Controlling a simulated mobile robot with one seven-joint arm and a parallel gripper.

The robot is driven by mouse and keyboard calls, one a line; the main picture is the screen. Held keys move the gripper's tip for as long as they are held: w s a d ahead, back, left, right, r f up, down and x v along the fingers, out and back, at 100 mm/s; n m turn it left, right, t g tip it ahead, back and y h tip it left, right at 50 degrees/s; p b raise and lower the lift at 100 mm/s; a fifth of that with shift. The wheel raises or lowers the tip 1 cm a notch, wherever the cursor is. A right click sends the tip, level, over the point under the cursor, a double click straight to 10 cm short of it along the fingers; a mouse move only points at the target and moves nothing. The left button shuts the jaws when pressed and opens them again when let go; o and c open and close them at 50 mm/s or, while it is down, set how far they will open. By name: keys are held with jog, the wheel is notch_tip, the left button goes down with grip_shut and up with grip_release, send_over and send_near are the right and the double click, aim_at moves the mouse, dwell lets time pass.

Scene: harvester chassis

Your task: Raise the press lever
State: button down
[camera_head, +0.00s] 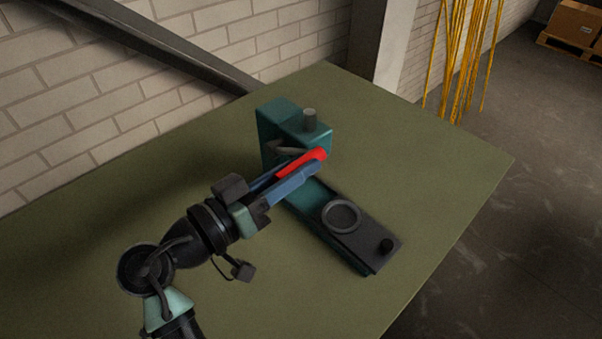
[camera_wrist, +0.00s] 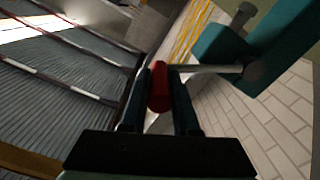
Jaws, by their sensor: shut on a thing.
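The press (camera_head: 280,118) is a teal machine standing on the green table, with a dark base plate reaching toward the front right. Its lever has a grey rod and a red handle (camera_head: 303,162). My gripper (camera_head: 306,172) is shut on the red handle, with one blue finger on each side of it. In the wrist view the red handle (camera_wrist: 159,92) sits between the two fingers (camera_wrist: 160,88), and the grey rod (camera_wrist: 212,69) runs from it to the teal press body (camera_wrist: 222,46). Part of the handle is hidden by the fingers.
The green table (camera_head: 440,165) is clear around the press. A brick wall (camera_head: 150,75) stands behind it. Yellow strands (camera_head: 462,60) hang beyond the table at the back right.

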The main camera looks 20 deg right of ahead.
jog(key=shift+w+a+r+n+p, duration=0.2)
jog(key=shift+w+r+n+p, duration=0.25)
jog(key=shift+r+n, duration=0.3)
jog(key=shift+w, duration=0.1)
jog(key=c, duration=0.7)
grip_release()
jog(key=b+v, duration=0.3)
jog(key=v, duration=1)
